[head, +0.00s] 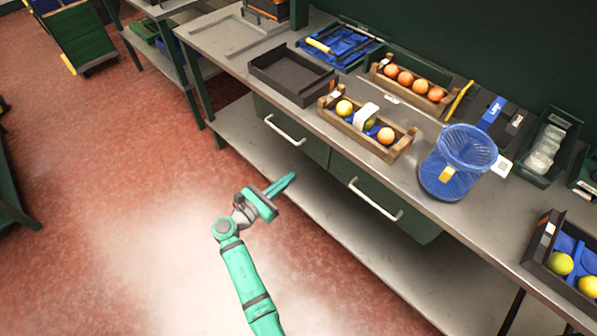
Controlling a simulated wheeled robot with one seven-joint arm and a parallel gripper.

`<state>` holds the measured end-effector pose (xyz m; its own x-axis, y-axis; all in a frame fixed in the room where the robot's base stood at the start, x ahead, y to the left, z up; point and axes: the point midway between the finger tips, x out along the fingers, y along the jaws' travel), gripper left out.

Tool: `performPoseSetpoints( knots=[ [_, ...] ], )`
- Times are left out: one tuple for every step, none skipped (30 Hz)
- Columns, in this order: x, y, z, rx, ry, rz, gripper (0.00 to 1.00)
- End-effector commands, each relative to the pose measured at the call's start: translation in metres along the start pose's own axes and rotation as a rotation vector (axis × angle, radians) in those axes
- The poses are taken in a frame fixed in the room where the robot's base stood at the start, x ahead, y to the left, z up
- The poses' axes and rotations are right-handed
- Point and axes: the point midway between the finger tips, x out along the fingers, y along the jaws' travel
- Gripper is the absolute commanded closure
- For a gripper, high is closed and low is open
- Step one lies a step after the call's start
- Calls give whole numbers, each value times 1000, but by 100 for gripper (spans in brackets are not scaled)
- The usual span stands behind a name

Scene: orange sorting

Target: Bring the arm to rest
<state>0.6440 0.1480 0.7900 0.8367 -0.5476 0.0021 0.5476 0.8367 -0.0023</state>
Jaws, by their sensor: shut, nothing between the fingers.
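My gripper (283,184) is at the end of my green arm, in the middle of the head view. Its fingers are together and hold nothing. It hangs in free air in front of the workbench (225,40), near the drawer fronts and apart from them. The arm reaches up from the bottom edge, bent at the wrist. No orange is near the fingers.
On the bench stand a wooden crate (348,126) with several fruits, another crate (376,74) with oranges, an empty dark tray (290,72), and a blue mesh bin (440,182). Drawer handles (376,199) stick out towards me.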

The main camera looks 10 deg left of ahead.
Motion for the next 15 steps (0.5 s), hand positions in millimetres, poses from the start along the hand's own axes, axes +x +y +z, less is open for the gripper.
performPoseSetpoints(
  knots=[
    [-4, 0, 0, 1, 0, 1, 100],
    [-6, 0, 0, 1, 0, 1, 100],
    [-8, 0, 0, 1, 0, 0, 100],
    [-10, 0, 1, 1, 0, 1, 100],
    [-10, 1, 1, 1, 0, 1, 100],
    [-11, 1, 1, 1, 0, 1, 100],
    [-11, 1, 0, 1, 0, 1, 100],
    [-11, 0, 0, 1, 0, 0, 100],
    [-10, 0, 0, 1, 0, -2, 100],
    [-9, -1, 0, 1, 0, -3, 100],
    [-8, -2, 0, 1, 0, -5, 100],
    [-8, -4, -1, 4, 4, -6, 100],
    [-8, -6, -4, 8, 10, -5, 100],
    [-8, -8, -8, 16, 20, -2, 100],
    [-10, -12, -16, 33, 41, 4, 100]
  ],
)
